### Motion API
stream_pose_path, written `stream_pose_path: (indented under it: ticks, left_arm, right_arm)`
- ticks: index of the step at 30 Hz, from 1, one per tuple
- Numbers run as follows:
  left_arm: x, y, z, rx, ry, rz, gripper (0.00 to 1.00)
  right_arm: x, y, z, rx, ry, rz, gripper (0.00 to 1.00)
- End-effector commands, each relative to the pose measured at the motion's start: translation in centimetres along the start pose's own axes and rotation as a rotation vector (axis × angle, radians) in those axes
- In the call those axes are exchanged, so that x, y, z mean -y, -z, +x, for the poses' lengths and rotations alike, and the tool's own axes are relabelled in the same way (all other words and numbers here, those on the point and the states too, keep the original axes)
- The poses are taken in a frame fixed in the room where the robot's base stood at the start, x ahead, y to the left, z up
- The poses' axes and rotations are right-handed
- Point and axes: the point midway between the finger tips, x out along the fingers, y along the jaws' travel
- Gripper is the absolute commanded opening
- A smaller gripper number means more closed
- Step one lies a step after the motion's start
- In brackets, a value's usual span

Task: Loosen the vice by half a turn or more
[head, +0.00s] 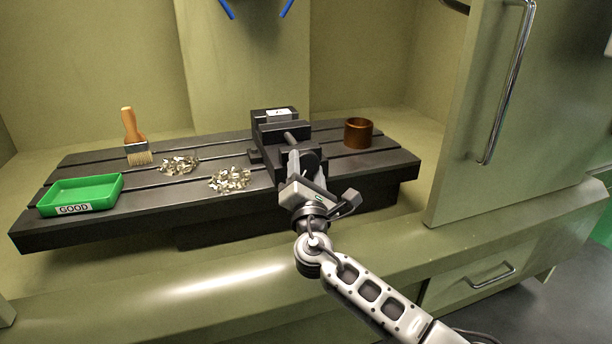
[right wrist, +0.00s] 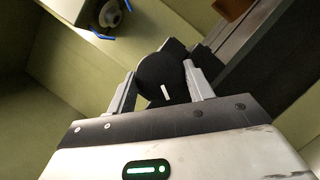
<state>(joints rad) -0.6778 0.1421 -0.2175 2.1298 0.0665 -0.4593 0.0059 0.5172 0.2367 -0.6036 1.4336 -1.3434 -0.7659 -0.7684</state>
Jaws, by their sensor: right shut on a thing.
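The dark vice (head: 268,133) stands on the slotted machine table, with a pale part (head: 281,115) between its jaws. My right gripper (head: 304,163) is at the front end of the vice, over its handle. In the right wrist view, the round black vice handle (right wrist: 160,72) with a short white mark sits between the two grey fingers. The fingers are shut on it, one on each side. My gripper hides most of the handle in the head view. My left gripper is not in view.
The machine table (head: 120,228) also carries a green tray (head: 82,192) labelled GOOD, a brush (head: 130,130), two piles of metal chips (head: 230,180) and a brown cup (head: 358,132). A cabinet door (head: 490,110) with a long handle stands at the right.

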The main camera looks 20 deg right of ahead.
Motion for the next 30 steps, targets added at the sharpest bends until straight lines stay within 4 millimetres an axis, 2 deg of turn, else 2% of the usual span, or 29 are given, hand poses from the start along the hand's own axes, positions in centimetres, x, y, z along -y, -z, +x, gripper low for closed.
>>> stream_pose_path:
  ticks: [15, 30]
  left_arm:
    - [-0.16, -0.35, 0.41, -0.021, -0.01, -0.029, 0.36]
    - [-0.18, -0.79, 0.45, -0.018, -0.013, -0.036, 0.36]
  right_arm:
    - [0.33, -0.06, 0.04, 0.001, -0.17, -0.411, 0.29]
    - [0.25, -0.16, 0.08, 0.001, -0.236, -0.567, 0.29]
